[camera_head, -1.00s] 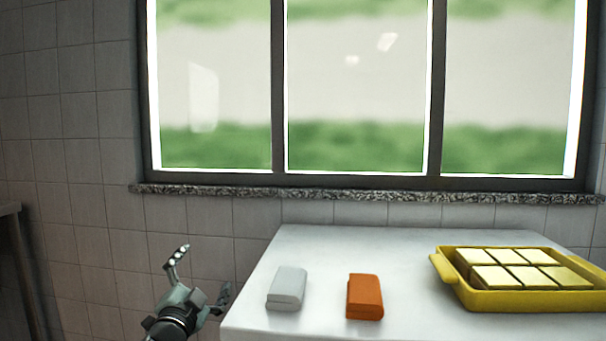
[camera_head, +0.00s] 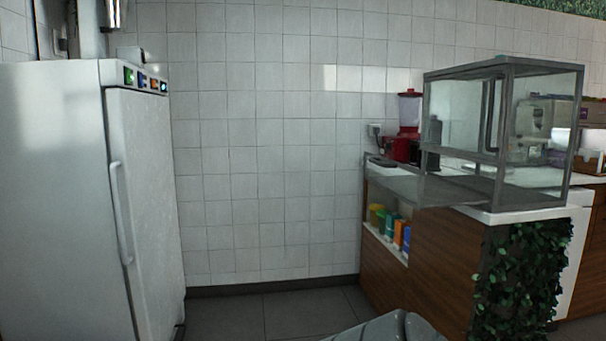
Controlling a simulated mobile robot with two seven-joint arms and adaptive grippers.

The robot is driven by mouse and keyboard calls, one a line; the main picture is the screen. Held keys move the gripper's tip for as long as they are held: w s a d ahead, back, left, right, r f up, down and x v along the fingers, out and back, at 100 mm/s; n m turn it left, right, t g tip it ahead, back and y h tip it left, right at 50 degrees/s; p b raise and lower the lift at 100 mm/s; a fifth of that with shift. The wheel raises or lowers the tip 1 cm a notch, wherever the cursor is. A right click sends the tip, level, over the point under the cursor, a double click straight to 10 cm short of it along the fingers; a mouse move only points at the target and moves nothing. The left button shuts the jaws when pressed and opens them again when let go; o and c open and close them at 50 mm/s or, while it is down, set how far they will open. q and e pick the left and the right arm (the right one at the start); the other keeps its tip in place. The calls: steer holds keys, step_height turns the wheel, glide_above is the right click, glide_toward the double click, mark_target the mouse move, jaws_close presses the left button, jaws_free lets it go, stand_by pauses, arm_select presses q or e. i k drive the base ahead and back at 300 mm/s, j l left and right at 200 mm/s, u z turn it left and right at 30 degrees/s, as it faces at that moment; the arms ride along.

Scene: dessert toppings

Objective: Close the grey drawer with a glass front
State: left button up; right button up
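A grey-framed glass case (camera_head: 508,64) stands on the counter at the right of the head view. A flat grey, partly see-through panel (camera_head: 405,186) sticks out to the left from the case's lower part, over the counter's near edge. It looks like the drawer pulled out, but I cannot tell its glass front clearly. Neither of my grippers is in view. A grey rounded piece at the bottom edge looks like part of my own arm.
A tall white fridge (camera_head: 62,200) with a handled door stands at the left. The wood-fronted counter (camera_head: 440,258) has leafy greenery (camera_head: 520,275) on its end and a shelf of colourful packs (camera_head: 397,232). A red appliance (camera_head: 403,148) stands behind. Dark floor (camera_head: 255,315) lies open between.

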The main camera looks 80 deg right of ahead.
mark_target(420, 191)
steer(key=z, duration=1.85)
steer(key=j+z, duration=0.15)
steer(key=z, duration=0.3)
steer(key=j+z, duration=0.15)
steer(key=z, duration=0.25)
steer(key=j+z, duration=0.15)
steer(key=z, duration=0.3)
steer(key=k+j, duration=0.1)
steer(key=j, duration=0.15)
